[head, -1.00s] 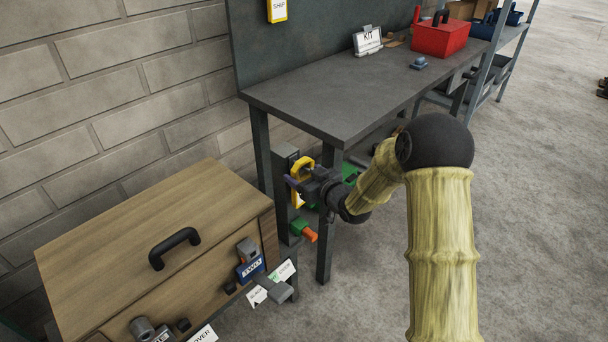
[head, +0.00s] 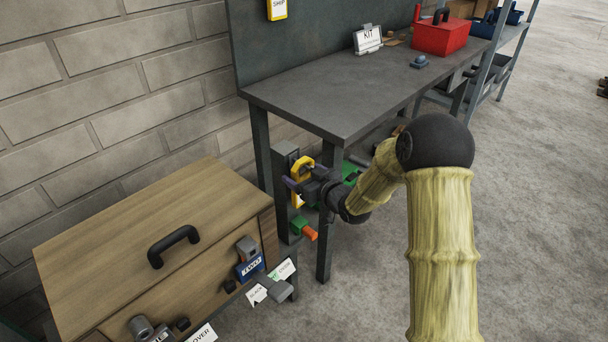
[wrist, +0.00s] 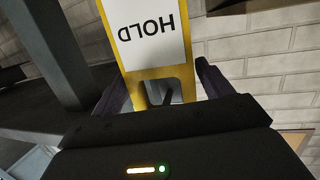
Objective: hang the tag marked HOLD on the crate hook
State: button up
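The yellow tag with a white HOLD label (wrist: 153,32) is upside down in the wrist view. A dark, hook-like piece (wrist: 168,92) shows at the slot in its yellow end; I cannot tell whether it passes through. My gripper (wrist: 163,75) has one purple finger on each side of the tag, close to its edges; whether they press on it is unclear. In the head view the yellow tag (head: 303,163) is upright in front of a grey post under the bench, with my gripper (head: 297,183) at it. The crate hook cannot be made out for certain.
A wooden box with a black handle (head: 174,246) stands at lower left. The dark bench (head: 330,100) is above my gripper, its leg (head: 325,250) close by. A SHIP tag (head: 277,9) hangs on the back panel. A green and orange piece (head: 304,229) is just below.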

jog(key=shift+o, duration=1.3)
jog(key=p+v, duration=0.1)
jog(key=v, duration=1.6)
jog(key=shift+d, duration=0.2)
jog(key=shift+r, duration=0.1)
